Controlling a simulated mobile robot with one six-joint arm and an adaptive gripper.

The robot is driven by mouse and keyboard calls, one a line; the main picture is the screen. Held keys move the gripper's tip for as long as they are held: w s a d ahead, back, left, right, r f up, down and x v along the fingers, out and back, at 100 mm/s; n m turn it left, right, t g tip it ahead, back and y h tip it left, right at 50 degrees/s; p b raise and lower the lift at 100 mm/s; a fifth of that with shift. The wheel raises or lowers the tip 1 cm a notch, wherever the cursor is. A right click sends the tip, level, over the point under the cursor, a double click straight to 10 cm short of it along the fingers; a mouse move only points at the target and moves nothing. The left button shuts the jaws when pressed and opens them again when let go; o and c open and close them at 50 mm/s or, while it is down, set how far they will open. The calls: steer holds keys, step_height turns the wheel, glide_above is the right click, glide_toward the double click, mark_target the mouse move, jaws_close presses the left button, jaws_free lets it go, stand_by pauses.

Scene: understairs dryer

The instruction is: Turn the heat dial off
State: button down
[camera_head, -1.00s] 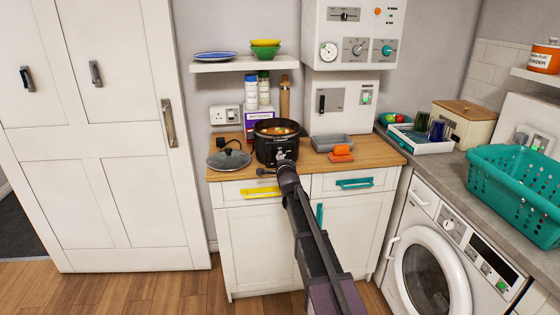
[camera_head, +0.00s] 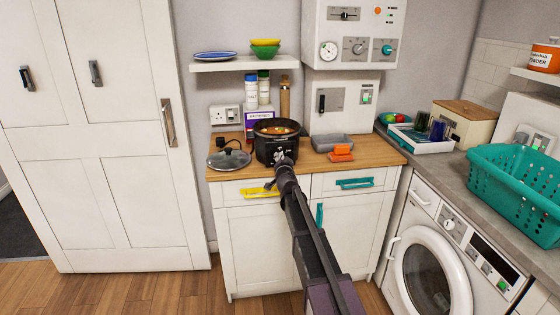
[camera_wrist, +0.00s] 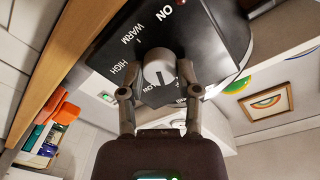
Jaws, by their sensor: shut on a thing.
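A black slow cooker (camera_head: 268,151) with food in it stands on the wooden worktop. Its round grey heat dial (camera_wrist: 158,72) is on the front panel, by the words WARM, HIGH and what looks like LOW. A dark mark on the dial points down in the wrist view, towards the LOW label. Another label at the lower right is partly hidden by a finger. My gripper (camera_wrist: 159,78) is shut on the dial, one finger on each side. In the head view my gripper (camera_head: 283,164) is against the cooker's front and covers part of it.
A glass lid (camera_head: 229,158) lies left of the cooker. An orange item (camera_head: 341,153) and a grey tray (camera_head: 331,142) are to its right. Bottles (camera_head: 264,88) stand behind, under a shelf (camera_head: 245,64). Drawer handles (camera_head: 259,192) project below the worktop.

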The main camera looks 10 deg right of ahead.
steer(key=n, duration=0.5)
stand_by(0.5)
steer(key=shift+c, duration=1.5)
jaws_free()
steer(key=shift+s, duration=0.1)
steer(key=s, duration=1.1)
steer(key=shift+s+a, duration=0.3)
steer(key=shift+s, duration=0.1)
